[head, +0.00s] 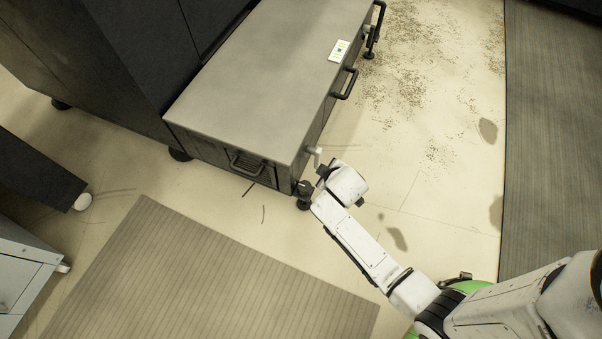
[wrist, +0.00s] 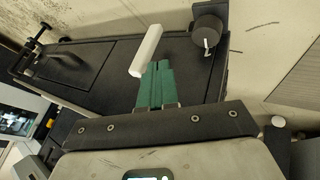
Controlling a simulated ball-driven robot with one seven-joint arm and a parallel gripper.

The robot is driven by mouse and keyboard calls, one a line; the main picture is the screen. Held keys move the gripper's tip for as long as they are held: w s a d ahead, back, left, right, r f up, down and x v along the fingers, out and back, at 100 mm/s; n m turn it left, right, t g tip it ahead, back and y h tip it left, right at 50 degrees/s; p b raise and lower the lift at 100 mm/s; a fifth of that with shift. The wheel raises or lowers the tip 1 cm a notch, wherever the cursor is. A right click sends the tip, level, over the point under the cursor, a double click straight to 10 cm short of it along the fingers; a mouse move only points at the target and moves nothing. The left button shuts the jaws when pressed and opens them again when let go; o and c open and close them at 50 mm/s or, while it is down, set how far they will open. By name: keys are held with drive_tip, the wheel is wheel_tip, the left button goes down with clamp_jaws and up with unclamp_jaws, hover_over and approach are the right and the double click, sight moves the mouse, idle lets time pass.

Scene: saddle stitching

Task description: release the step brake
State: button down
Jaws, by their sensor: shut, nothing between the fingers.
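The step is a low dark unit with a grey top (head: 270,75). A short pale lever (head: 315,151) sticks out of its side near the front corner; I take it for the brake lever. In the wrist view a white bar (wrist: 148,50) stands out from the dark side panel (wrist: 100,78). My gripper (wrist: 160,66) has green fingers, closed together and empty. Their tips appear right beside the white bar; I cannot tell if they touch it. In the head view my wrist is at the step's front corner and hides most of the fingers.
A round black foot (head: 303,200) is under the step's corner. Black handles (head: 345,84) stick out along its side. A small label (head: 339,50) lies on top. Ribbed mats (head: 200,270) lie on the floor; bare stained floor (head: 430,150) is free to the right.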

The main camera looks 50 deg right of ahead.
sight(318, 159)
drive_tip(key=shift+w+a+f, duration=0.25)
drive_tip(key=shift+w+f, duration=0.35)
drive_tip(key=shift+f, duration=0.05)
drive_tip(key=b+x, duration=0.6)
drive_tip(key=x, duration=0.4)
